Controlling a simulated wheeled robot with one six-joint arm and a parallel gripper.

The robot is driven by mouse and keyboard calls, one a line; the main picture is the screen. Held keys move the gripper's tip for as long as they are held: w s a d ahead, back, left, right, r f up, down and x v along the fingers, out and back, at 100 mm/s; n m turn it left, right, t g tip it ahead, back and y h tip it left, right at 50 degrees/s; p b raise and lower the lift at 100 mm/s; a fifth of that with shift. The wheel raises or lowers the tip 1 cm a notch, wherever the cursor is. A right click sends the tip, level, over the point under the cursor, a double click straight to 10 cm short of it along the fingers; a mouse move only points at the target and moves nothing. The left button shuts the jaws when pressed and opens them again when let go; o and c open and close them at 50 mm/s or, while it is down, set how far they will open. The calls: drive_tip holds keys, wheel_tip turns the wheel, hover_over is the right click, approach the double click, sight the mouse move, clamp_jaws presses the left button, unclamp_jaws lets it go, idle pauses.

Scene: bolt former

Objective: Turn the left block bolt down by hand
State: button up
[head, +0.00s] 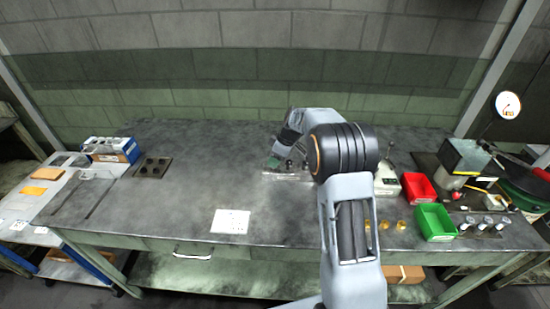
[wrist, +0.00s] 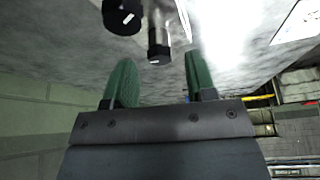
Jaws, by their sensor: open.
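Two upright bolts show at the top of the wrist view. One dark-headed bolt (wrist: 122,14) is at the upper left, cut off by the frame edge. The other bolt (wrist: 159,50) has a shiny shank and a dark end with a white mark. My gripper (wrist: 158,62) is open, its two green fingers apart. The second bolt appears between the fingertips in the picture, with no clear contact. In the head view my gripper (head: 276,161) is low over the bench by a pale block base (head: 285,177), partly hidden by my arm. I cannot tell which bolt is the left one.
A red bin (head: 418,187) and a green bin (head: 435,222) stand right of my arm, with several brass pieces (head: 400,226) nearby. A white paper (head: 231,221) lies on the bench (head: 190,200). A dark plate with holes (head: 153,167) is at left.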

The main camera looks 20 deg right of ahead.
drive_tip(key=shift+a+f, duration=0.15)
drive_tip(key=shift+f, duration=0.3)
drive_tip(key=shift+c, duration=0.4)
drive_tip(key=c, duration=0.8)
drive_tip(key=shift+c, duration=0.2)
